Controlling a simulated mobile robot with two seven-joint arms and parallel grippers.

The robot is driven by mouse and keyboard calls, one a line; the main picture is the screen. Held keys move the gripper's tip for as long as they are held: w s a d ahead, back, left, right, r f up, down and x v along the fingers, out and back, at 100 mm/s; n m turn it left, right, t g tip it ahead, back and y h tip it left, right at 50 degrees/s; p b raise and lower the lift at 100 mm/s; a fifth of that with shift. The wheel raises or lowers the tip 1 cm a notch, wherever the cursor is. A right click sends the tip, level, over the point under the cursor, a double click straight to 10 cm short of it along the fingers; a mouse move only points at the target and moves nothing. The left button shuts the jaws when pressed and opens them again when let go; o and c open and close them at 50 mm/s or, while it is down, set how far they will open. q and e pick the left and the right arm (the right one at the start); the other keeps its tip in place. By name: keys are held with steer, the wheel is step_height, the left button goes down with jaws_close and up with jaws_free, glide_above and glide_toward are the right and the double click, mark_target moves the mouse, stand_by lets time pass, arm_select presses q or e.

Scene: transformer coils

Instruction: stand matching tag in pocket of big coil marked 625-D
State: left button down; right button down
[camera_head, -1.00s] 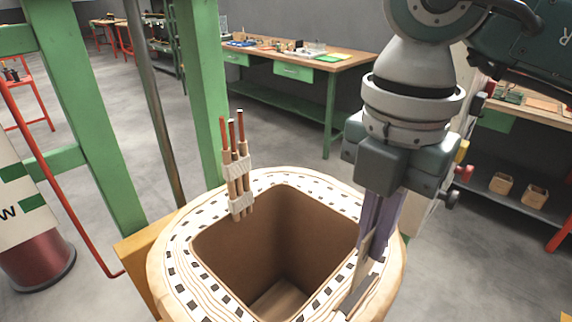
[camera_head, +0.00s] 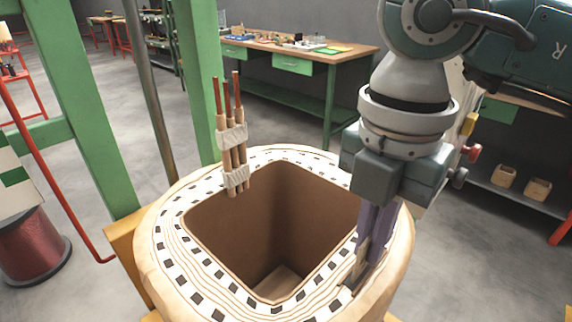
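The big coil (camera_head: 161,270) stands upright below me, with a square opening and a pale top ring of dark spacer blocks. No marking 625-D is readable on it. My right gripper (camera_head: 360,268) points down at the right part of the coil's top ring, its purple-grey fingers close together. A thin tan-grey strip shows by the fingertips; I cannot tell whether it is a tag, part of a pocket or part of a finger. A dark slot-like spot (camera_head: 351,281) lies just beside the tips. No tag can be clearly made out. My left gripper is out of view.
Several bound leads (camera_head: 233,150) with reddish tips rise from the coil's far left rim. A green frame (camera_head: 95,120) stands at left, with a dark red spool (camera_head: 35,248) beside it. A workbench (camera_head: 330,62) is behind. Small bins (camera_head: 503,176) sit on a shelf at right.

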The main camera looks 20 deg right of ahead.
steer(key=c, duration=1.5)
jaws_free()
steer(key=o, duration=0.5)
steer(key=shift+r, duration=0.1)
step_height(320, 180, up, 10)
steer(key=shift+f, duration=0.1)
